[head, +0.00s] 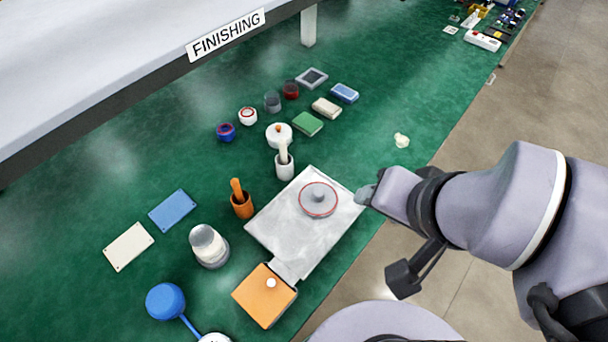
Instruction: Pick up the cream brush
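A cream handle, which looks like the cream brush (283,151), stands upright in a small white cup (285,170) behind the grey tray. The cup hides its lower end. An orange handle (237,189) stands in an orange-brown cup (241,208) to the left and nearer. My gripper (365,195) is at the right edge of the grey tray, right of the white cup and apart from it. Its fingers are small and partly hidden by my wrist, so their opening cannot be made out.
The grey tray (278,235) holds a round grey disc (318,198) with a red rim. Several small pots and blocks lie behind. A shelf (110,90) overhangs the left side.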

